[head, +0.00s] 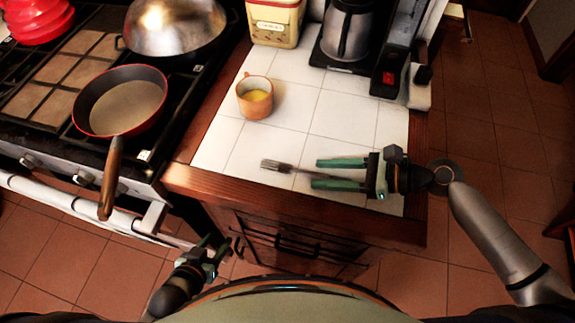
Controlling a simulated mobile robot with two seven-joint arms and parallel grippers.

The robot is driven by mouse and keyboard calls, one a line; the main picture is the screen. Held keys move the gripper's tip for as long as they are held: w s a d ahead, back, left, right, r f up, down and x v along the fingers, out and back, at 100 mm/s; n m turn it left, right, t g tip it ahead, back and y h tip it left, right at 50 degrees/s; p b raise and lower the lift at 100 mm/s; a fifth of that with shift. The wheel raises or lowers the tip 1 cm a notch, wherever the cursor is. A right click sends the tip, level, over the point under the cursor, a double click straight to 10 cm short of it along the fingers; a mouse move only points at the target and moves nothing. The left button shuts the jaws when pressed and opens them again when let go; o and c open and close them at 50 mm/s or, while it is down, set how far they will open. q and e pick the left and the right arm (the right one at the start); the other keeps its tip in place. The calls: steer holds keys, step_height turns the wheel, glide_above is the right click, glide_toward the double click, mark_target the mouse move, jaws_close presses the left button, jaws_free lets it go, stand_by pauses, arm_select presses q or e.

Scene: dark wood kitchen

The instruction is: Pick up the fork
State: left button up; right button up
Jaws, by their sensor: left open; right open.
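The fork (278,166) lies on the white tiled counter (235,161) near its front edge, tines to the left. Its handle runs to the right between the two green fingers of my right gripper (338,174). The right gripper is open, its fingers on either side of the handle and apart from it as far as I can see. The far end of the handle is hidden near the gripper. My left gripper (213,250) is low in front of the cabinet, open and away from the fork.
A coffee maker (348,31) and a tin (274,21) are at the back. A pan (120,100) with a wooden handle sits on the stove at left. The counter left of the fork is clear.

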jaws_close()
stand_by(0.6)
